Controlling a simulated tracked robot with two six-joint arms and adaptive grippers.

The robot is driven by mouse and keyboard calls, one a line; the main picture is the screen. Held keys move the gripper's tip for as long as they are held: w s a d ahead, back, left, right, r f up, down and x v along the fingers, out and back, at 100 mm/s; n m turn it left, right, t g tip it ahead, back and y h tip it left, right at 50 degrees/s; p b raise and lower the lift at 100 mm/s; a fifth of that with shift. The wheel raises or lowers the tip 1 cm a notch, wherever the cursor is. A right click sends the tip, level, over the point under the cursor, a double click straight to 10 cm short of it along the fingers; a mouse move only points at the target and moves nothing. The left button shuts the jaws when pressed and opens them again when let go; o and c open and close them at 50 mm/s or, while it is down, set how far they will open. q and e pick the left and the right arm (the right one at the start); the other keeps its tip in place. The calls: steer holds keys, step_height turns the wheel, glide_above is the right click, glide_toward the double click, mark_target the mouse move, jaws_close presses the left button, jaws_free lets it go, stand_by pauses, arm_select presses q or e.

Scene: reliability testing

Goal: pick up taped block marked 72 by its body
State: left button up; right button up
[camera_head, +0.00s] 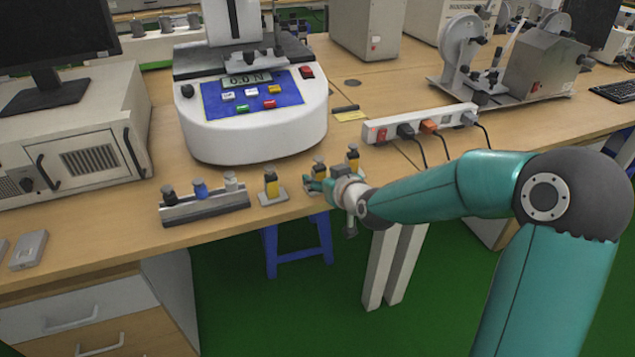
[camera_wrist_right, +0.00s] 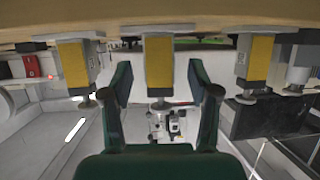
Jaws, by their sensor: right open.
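Three blocks wrapped in yellow tape with dark knobs stand in a row near the table's front edge: a left one (camera_head: 271,186), a middle one (camera_head: 319,166) and a right one (camera_head: 353,157). No number is readable, so I cannot tell which is marked 72. My right gripper (camera_head: 317,186) is open in front of the middle block and partly hides it. In the right wrist view, which looks upside down, the middle block (camera_wrist_right: 158,62) appears between the open fingers (camera_wrist_right: 159,78), apart from both. The other blocks (camera_wrist_right: 71,62) (camera_wrist_right: 257,60) stand outside the fingers. My left gripper is not in view.
A rack with small weights (camera_head: 206,208) stands left of the blocks. A white force tester (camera_head: 250,130) stands behind them. A power strip (camera_head: 420,123) with cables lies behind right. The table's front edge is close to the blocks.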

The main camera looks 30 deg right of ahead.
steer(key=shift+x, duration=1.35)
jaws_close()
